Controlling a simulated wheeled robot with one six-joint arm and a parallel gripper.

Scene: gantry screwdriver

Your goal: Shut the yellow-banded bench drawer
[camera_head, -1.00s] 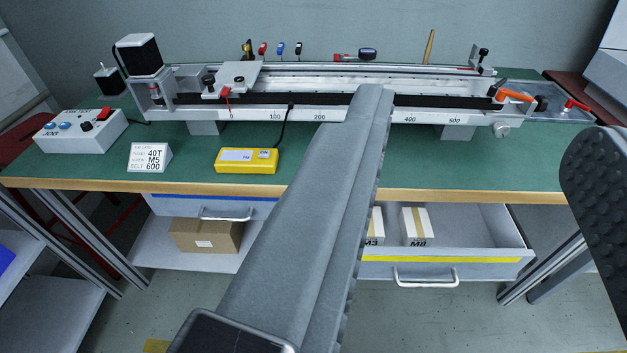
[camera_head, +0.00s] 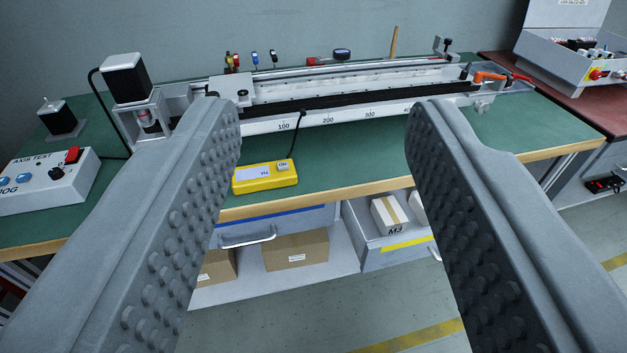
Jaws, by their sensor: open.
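The yellow-banded drawer (camera_head: 366,256) hangs under the bench's front edge, right of centre. It stands pulled out, and I can see into it. A small white box (camera_head: 388,213) marked M3 lies inside, with part of another box beside it. The drawer's right part and most of its handle are hidden behind my right finger. My gripper (camera_head: 325,110) is open and empty. Its two ribbed fingers spread wide across the view, and the drawer shows between them, beyond the gripper.
A blue-banded drawer (camera_head: 272,229) with a handle sits shut to the left. Cardboard boxes (camera_head: 296,251) rest on the shelf below. The bench (camera_head: 345,188) carries a gantry rail (camera_head: 340,118), a yellow meter (camera_head: 264,177) and a control box (camera_head: 45,180). The floor in front is open.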

